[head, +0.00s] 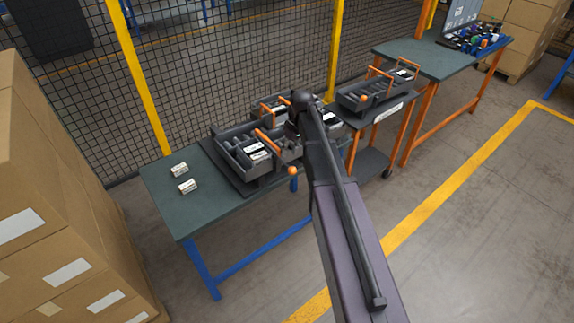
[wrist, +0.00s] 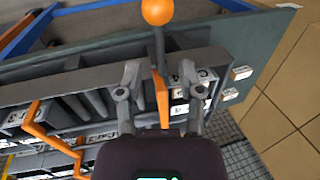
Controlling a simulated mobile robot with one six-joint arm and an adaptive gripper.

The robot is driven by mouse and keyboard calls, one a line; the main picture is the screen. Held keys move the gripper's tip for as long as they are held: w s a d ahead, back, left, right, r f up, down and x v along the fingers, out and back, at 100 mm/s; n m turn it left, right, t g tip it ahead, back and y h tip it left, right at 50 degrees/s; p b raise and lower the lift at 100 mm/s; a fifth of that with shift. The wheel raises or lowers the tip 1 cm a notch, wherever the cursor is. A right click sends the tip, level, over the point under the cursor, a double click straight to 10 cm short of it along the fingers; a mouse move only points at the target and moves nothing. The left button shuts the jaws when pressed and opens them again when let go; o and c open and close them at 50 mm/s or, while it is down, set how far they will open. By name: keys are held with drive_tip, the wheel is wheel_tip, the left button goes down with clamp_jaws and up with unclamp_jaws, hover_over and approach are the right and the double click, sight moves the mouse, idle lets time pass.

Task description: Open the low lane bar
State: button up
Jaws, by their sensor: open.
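An orange bar (wrist: 162,100) with a dark rod and an orange ball knob (wrist: 158,12) runs up the middle of the wrist view. My gripper (wrist: 160,68) is open, with one finger on each side of this bar; I cannot tell whether either touches it. In the head view an orange bar (head: 267,142) crosses the grey laned tray (head: 222,152) on the near bench, and an orange knob (head: 292,171) shows at its front. My arm hides the fingers and part of the tray there. Which bar is the low one is not clear.
A second orange bar (wrist: 45,133) stands left in the wrist view. Another tray (head: 350,101) with orange bars stands on a cart to the right. Two small white-labelled boxes (head: 187,186) lie on the bench. Cartons (head: 50,200) are stacked at left; floor at right is clear.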

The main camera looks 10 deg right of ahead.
sight(286, 164)
drive_tip(key=shift+b+x, duration=1.75)
drive_tip(key=shift+x, duration=0.35)
clamp_jaws()
